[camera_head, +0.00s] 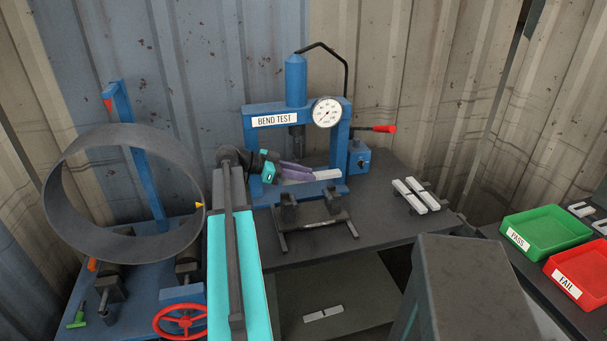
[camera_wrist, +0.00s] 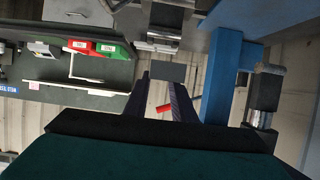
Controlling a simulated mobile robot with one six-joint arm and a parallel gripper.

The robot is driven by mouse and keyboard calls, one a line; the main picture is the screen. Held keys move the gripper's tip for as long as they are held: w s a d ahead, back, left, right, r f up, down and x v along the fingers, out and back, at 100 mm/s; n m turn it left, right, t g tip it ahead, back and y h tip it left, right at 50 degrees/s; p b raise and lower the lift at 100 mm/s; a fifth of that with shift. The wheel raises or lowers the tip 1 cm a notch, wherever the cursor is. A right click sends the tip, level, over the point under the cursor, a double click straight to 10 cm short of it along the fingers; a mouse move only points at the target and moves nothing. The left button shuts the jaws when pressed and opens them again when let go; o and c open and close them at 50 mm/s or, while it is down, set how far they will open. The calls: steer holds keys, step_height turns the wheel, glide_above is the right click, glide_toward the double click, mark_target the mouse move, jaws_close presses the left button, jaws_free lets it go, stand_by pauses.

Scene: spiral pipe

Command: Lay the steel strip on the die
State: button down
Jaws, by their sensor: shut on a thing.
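My gripper (camera_head: 297,170), with purple fingers, reaches into the blue press frame from the left, below the ram. It is shut on a pale steel strip (camera_head: 328,174), whose free end points right in the opening. The fingers hide the strip's other end. In the wrist view my gripper's fingers (camera_wrist: 163,95) flank a grey block (camera_wrist: 167,72), which looks like the strip's end. A black two-post fixture (camera_head: 313,216), which looks like the die, stands in front of the press. The strip is behind it; I cannot tell whether the strip touches any support.
The blue press (camera_head: 254,151) has a gauge (camera_head: 327,112) and a red-handled lever (camera_head: 380,129). Pale strips (camera_head: 416,195) lie right of it. A green tray (camera_head: 545,231) and red tray (camera_head: 583,277) stand far right. A large ring (camera_head: 60,235) is at left.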

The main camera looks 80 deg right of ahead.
steer(key=shift+f, duration=0.1)
step_height(320, 180, down, 6)
steer(key=b, duration=0.2)
steer(key=shift+f, duration=0.15)
stand_by(0.8)
stand_by(0.4)
steer(key=c, duration=1.4)
jaws_free()
steer(key=shift+f+b, duration=0.15)
steer(key=shift+b, duration=0.15)
